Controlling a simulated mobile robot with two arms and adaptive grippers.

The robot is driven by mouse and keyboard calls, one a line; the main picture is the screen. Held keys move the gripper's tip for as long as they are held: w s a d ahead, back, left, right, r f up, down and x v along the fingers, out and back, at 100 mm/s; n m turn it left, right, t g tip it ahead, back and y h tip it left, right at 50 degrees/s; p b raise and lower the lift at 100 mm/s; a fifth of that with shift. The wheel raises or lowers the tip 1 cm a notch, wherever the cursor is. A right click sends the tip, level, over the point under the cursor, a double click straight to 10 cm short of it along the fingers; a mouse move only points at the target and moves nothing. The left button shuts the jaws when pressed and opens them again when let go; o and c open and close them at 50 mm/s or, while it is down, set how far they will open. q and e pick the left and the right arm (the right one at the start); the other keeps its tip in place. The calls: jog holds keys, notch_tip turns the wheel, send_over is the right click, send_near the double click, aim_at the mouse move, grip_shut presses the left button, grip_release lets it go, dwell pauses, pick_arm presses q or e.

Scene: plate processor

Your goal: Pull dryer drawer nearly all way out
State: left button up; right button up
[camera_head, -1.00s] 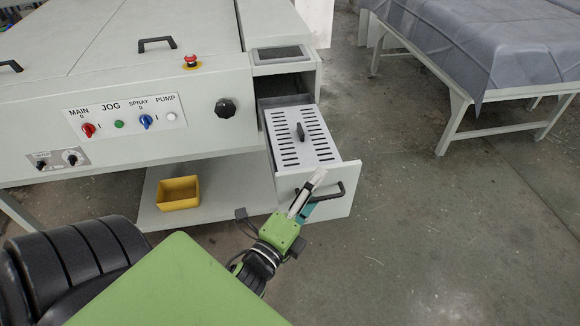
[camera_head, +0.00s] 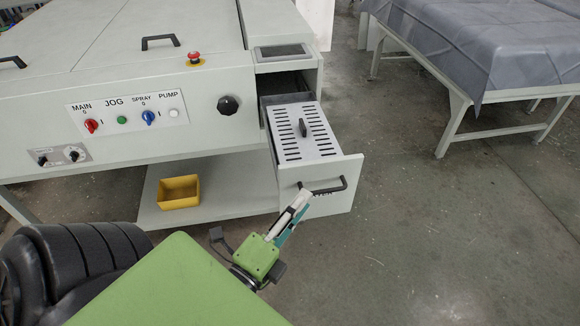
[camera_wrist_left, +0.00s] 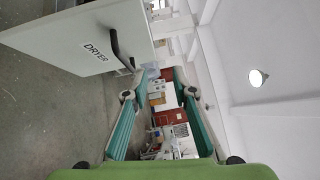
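The dryer drawer (camera_head: 322,200) is pulled well out of the machine, with a slotted light-grey cover on top. Its black handle (camera_head: 330,187) is on the front face. The wrist view shows the front panel (camera_wrist_left: 85,35), lettered DRYER, and the handle (camera_wrist_left: 117,48) at upper left. My left gripper (camera_head: 303,202) is just in front of the drawer front, near the left end of the handle. In the wrist view its teal fingers (camera_wrist_left: 157,88) are spread with nothing between them. The handle lies outside the fingers, beside the left one. My right gripper is not in view.
The machine's control panel (camera_head: 125,117) is left of the drawer. A yellow bin (camera_head: 179,192) sits on the lower shelf (camera_head: 225,205). A covered table (camera_head: 490,50) stands at the upper right. The floor right of the drawer is clear.

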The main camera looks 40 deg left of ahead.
pick_arm(q)
jog(key=s, duration=0.3)
jog(key=shift+s+d+f+b, duration=0.15)
jog(key=shift+f+b, duration=0.05)
jog(key=shift+b, duration=0.15)
dwell(0.4)
dwell(0.4)
